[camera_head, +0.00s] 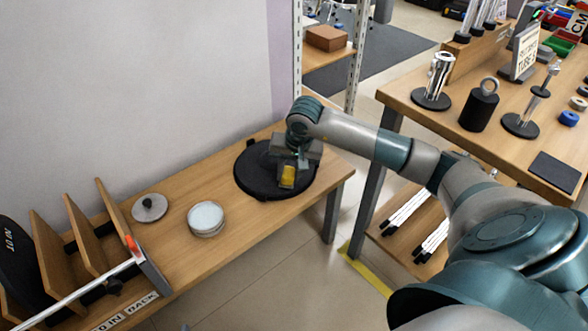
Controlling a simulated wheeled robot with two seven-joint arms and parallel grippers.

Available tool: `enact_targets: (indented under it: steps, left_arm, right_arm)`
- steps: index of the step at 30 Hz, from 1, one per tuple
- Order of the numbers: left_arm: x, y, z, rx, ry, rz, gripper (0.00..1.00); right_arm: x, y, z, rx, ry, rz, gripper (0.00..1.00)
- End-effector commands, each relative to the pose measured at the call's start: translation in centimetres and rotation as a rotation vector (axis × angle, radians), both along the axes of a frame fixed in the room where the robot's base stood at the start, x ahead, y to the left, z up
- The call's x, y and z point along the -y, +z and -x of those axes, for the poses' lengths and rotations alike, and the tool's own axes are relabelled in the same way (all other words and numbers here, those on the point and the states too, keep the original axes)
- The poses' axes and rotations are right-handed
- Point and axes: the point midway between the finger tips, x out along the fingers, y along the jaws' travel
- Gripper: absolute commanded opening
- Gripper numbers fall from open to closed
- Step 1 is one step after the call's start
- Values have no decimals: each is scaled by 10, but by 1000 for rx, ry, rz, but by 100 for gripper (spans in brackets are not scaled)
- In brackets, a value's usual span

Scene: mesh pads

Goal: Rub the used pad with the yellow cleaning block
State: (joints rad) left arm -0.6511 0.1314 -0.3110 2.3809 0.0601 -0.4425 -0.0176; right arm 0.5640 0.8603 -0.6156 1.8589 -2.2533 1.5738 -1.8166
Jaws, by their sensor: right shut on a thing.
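The used pad (252,180) is a round black disc lying on the wooden bench at the right end. My right gripper (289,165) reaches in from the right above the pad. It is shut on the yellow cleaning block (287,178), which is over the pad's right-middle part. I cannot tell whether the block touches the pad. The gripper and wrist hide part of the pad's far side. My left gripper does not show.
A round white-topped container (206,218) and a grey disc with a knob (150,207) stand on the bench (180,263). A wooden rack (88,233) with a black pad fills the left end. A second table (405,98) with metal parts stands at right.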

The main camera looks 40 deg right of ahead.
Motion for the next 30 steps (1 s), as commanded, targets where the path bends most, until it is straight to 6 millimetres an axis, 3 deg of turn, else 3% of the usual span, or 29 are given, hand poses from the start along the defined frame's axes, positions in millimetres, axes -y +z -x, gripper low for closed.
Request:
enact_targets:
  steps: [6, 19, 30]
  left_arm:
    - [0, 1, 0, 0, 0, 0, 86]
    - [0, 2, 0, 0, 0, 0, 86]
    - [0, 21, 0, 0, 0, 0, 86]
  right_arm:
    - [-14, -1, 2, -3, 4, -3, 10]
    - [-14, 2, 2, 0, 1, 0, 10]
    - [-9, 33, 7, 6, -3, 6, 10]
